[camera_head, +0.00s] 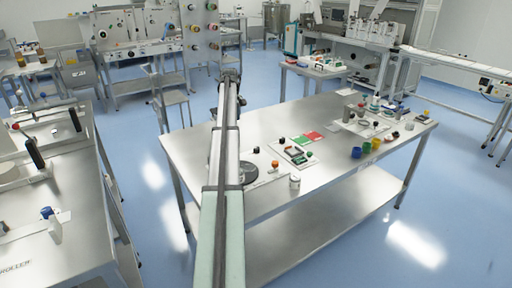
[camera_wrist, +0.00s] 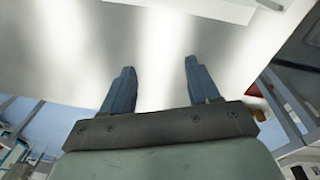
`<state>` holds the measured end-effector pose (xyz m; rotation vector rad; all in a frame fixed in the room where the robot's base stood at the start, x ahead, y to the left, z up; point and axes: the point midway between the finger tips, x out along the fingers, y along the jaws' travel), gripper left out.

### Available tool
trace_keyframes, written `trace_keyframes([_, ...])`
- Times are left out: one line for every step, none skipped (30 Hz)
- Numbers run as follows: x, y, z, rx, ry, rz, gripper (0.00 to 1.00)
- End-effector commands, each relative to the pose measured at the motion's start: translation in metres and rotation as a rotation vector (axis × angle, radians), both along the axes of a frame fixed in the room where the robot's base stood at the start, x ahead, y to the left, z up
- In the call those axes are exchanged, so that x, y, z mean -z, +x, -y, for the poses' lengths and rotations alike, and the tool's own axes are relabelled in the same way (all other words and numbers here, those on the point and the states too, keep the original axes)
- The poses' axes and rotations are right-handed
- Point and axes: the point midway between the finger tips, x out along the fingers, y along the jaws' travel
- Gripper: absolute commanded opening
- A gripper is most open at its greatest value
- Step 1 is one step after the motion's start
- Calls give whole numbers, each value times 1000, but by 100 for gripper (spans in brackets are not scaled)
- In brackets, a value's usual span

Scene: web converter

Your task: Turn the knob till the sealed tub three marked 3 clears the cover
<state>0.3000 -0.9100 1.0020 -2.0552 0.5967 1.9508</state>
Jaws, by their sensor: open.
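My gripper (camera_wrist: 160,70) is open in the wrist view, with two blue-grey fingers apart and nothing between them. Beyond the fingers is a pale, blurred, shiny surface. In the head view my arm stretches up the middle, and the fingers cannot be made out. On the steel table, a small orange knob-like part (camera_head: 275,163) stands beside a dark round disc (camera_head: 248,172), which my arm partly hides. A small white tub or jar (camera_head: 295,180) stands near the front edge. I cannot read a 3 on anything, and cannot tell which part is the cover.
The steel table (camera_head: 335,180) also bears a tray with a small device (camera_head: 296,153), a red and green card (camera_head: 308,137), blue (camera_head: 356,152) and yellow cups, and several small items at right. Another bench (camera_head: 75,225) stands at left. The table's middle front has bare room.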

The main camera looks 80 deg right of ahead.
Motion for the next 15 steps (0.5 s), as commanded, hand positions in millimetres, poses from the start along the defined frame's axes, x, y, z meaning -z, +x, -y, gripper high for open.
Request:
trace_keyframes([3,-26,8,17,27,-6,60])
trace_keyframes([4,-39,10,23,41,-9,60])
trace_keyframes([6,-54,12,30,60,-12,60])
trace_keyframes([7,-64,14,36,72,-14,60])
trace_keyframes([8,-73,15,40,83,-15,60])
trace_keyframes([9,-83,16,45,95,-16,60])
trace_keyframes([9,-90,17,48,102,-17,60])
trace_keyframes([10,-95,17,49,109,-18,60])
trace_keyframes([10,-100,17,52,117,-18,60])
trace_keyframes([11,-103,17,53,121,-19,60])
trace_keyframes([11,-106,18,55,124,-19,60])
trace_keyframes([13,-108,17,56,126,-18,60])
trace_keyframes([14,-109,17,56,127,-19,60])
trace_keyframes([16,-109,17,56,127,-19,60])
trace_keyframes([19,-109,17,56,127,-19,60])
